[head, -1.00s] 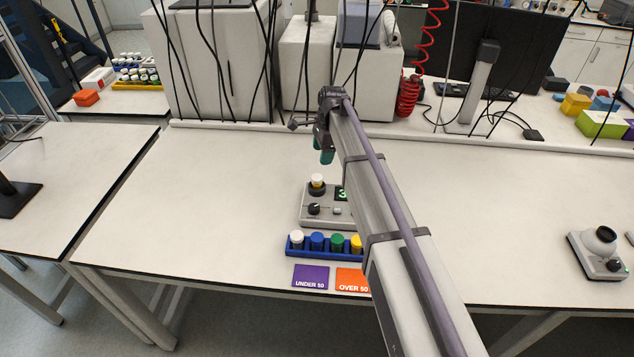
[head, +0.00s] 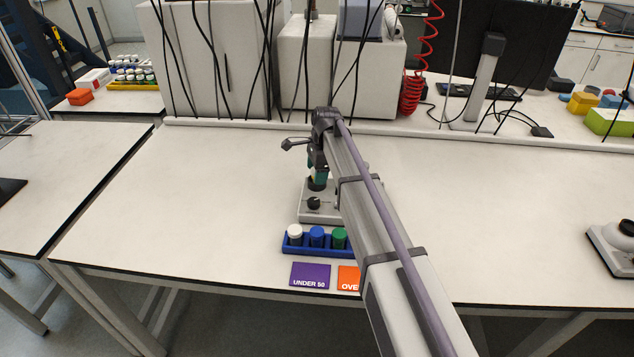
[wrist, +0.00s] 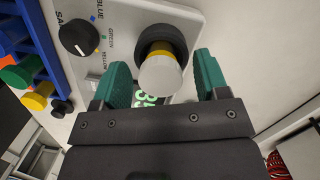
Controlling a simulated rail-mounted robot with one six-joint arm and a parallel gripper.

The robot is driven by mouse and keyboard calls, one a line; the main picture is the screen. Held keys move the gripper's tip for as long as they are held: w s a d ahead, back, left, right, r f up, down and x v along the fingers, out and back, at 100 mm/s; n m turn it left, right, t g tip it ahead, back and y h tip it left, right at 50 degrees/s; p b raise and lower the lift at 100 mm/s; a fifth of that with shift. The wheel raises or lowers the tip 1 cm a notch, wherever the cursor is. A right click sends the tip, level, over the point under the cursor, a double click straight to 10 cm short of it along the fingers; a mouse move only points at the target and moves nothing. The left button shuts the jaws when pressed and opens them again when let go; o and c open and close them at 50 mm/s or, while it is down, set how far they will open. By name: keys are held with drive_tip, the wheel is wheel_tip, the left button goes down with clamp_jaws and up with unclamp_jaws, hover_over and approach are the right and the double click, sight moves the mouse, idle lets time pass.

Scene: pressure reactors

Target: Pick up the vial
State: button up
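The vial (wrist: 160,74), with a white cap and a yellow band, stands in the round black socket of a grey device (wrist: 188,18) in the wrist view. My gripper (wrist: 162,64) is open, with a teal finger on each side of the vial. Gaps show between the fingers and the cap, so it is not gripped. In the head view, my gripper (head: 319,172) is directly over the device (head: 315,214), and its fingers and arm hide the vial there.
A blue rack (head: 292,249) with several capped vials stands in front of the device. A purple "UNDER 50" card (head: 310,277) and an orange "OVER" card (head: 348,279) lie before it. A black dial (wrist: 78,38) is beside the socket. The bench to the left is clear.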

drive_tip(key=c, duration=1)
